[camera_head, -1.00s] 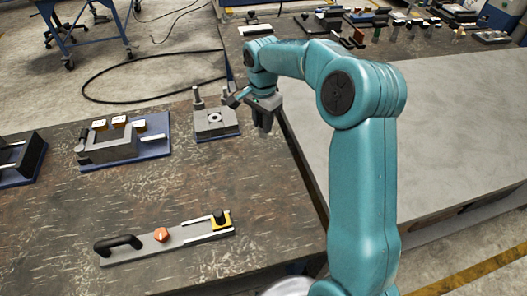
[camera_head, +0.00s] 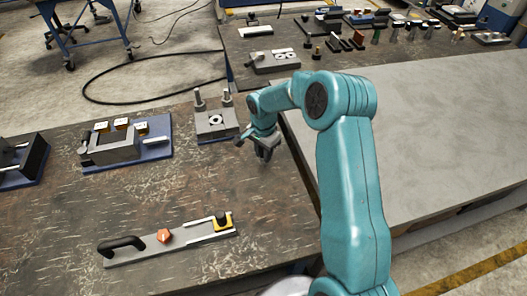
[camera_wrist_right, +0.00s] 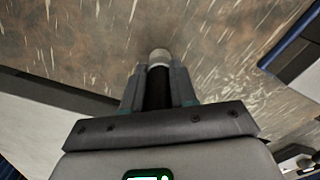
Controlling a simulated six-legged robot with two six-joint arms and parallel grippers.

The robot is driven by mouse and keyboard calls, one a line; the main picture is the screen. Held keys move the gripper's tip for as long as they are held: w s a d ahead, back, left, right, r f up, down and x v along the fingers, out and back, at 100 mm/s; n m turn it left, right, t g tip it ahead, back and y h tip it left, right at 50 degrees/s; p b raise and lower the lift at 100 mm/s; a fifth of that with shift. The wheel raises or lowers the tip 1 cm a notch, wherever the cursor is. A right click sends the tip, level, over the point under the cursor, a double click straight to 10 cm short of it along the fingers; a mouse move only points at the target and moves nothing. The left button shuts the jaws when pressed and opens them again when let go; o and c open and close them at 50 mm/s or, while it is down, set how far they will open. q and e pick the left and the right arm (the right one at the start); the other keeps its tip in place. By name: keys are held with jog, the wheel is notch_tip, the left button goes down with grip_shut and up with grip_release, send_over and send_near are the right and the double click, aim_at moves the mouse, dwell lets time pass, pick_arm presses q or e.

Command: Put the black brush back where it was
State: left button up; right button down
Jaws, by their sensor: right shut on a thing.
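My right gripper (camera_head: 264,154) is low over the right part of the brown workbench, near its edge with the grey table. In the right wrist view, the right gripper (camera_wrist_right: 158,80) is shut on the black brush (camera_wrist_right: 158,90). The brush shows as a dark shaft between the jaws with a pale grey tip (camera_wrist_right: 159,57) towards the bench surface. Whether the tip touches the bench, I cannot tell. In the head view the brush is too small and dark to make out from the jaws. My left gripper is not in view.
A grey fixture with two posts (camera_head: 216,123) stands just left of the gripper. A blue-based fixture (camera_head: 125,143) is further left. A handled bar (camera_head: 195,235) lies in front. The back table (camera_head: 310,65) holds several small tools. The grey tabletop (camera_head: 430,140) is clear.

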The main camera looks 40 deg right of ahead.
jog(key=shift+f, duration=0.2)
jog(key=c, duration=0.9)
grip_release()
jog(key=shift+r, duration=0.1)
jog(key=shift+r, duration=0.3)
notch_tip(320, 180, up, 12)
jog(key=shift+f+b, duration=0.15)
jog(key=shift+b, duration=0.4)
jog(key=shift+s+f, duration=0.1)
